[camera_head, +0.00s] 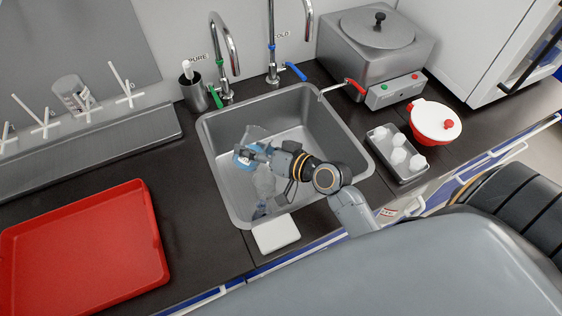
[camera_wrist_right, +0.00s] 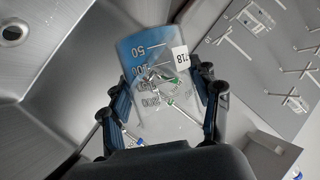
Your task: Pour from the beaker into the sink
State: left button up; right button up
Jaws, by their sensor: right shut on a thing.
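The steel sink (camera_head: 212,135) is set in the dark counter in the middle of the head view. My right gripper (camera_head: 258,152) is over the sink basin and shut on a clear beaker (camera_head: 242,160). In the right wrist view, the beaker (camera_wrist_right: 150,60) sits between both fingers of my right gripper (camera_wrist_right: 165,105). It has printed volume marks, a white "718" label and blue colour at its far end. The beaker appears tilted; whether liquid is leaving it is not clear. Clear, glassy shapes below the gripper in the head view are hard to make out. My left gripper is out of view.
Two taps, green-handled (camera_head: 228,60) and blue-handled (camera_head: 273,50), stand behind the sink. A steel water bath (camera_head: 345,50) with a red-handled spout is at the back right. A red tray (camera_head: 110,240), a white block (camera_head: 276,233) and a small bottle tray (camera_head: 405,177) flank the sink.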

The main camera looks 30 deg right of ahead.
jog(key=shift+f+m+y+b, duration=0.35)
jog(key=shift+m+b, duration=0.15)
jog(key=shift+b, duration=0.3)
jog(key=shift+d+f, duration=0.1)
jog(key=shift+w+d+m+b, duration=0.1)
jog(key=shift+d+m+b, duration=0.05)
jog(key=shift+m+b, duration=0.2)
jog(key=shift+m+y, duration=0.25)
jog(key=shift+f, duration=0.1)
jog(key=shift+f+b, duration=0.1)
jog(key=shift+b, duration=0.35)
jog(key=shift+m, duration=0.3)
jog(key=shift+f+m+y+b, duration=0.2)
jog(key=shift+m+y+b, duration=0.2)
jog(key=shift+d+f+m+t+y+b, duration=0.2)
jog(key=shift+f+m+t+y+b, duration=0.15)
jog(key=shift+m+t+b, duration=0.35)
